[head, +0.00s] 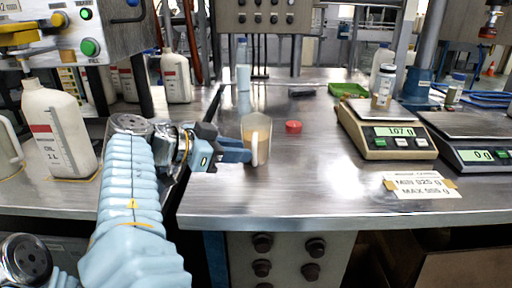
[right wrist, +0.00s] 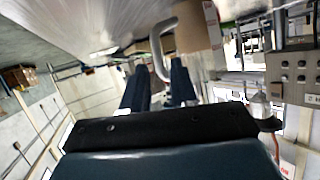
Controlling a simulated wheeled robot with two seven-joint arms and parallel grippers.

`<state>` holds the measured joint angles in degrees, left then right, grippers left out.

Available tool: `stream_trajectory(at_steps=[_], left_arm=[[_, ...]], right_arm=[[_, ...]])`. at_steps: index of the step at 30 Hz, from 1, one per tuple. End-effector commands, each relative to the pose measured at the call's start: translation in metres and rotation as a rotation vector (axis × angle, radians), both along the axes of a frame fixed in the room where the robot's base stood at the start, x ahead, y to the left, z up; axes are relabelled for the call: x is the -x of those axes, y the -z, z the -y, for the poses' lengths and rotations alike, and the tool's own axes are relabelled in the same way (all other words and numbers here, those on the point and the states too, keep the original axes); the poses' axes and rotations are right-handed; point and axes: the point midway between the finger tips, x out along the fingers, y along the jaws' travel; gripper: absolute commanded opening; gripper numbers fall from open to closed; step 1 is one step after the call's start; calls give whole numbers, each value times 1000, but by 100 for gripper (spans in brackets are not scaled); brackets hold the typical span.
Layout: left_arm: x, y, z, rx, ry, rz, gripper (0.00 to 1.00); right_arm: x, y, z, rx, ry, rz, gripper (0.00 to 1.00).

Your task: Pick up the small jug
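My left gripper is not in view.
A scale (head: 385,138) reading 107 g carries a small bottle (head: 383,87); another scale (head: 475,138) reads 0 g. A label card (head: 422,185) lies in front. White oil bottles (head: 60,130) stand left. The table's front middle is clear.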

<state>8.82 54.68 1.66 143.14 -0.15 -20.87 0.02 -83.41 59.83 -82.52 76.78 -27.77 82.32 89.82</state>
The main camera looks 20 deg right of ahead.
Motion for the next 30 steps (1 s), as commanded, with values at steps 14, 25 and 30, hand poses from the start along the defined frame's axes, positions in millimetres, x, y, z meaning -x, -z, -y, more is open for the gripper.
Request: stream_trajectory(at_steps=[14,25,30], left_arm=[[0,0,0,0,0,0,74],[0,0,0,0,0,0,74],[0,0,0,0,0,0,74]], right_arm=[[-14,20,46,0,1,0,27],[-14,19,46,0,0,0,0],[-14,19,46,1,0,2,0]])
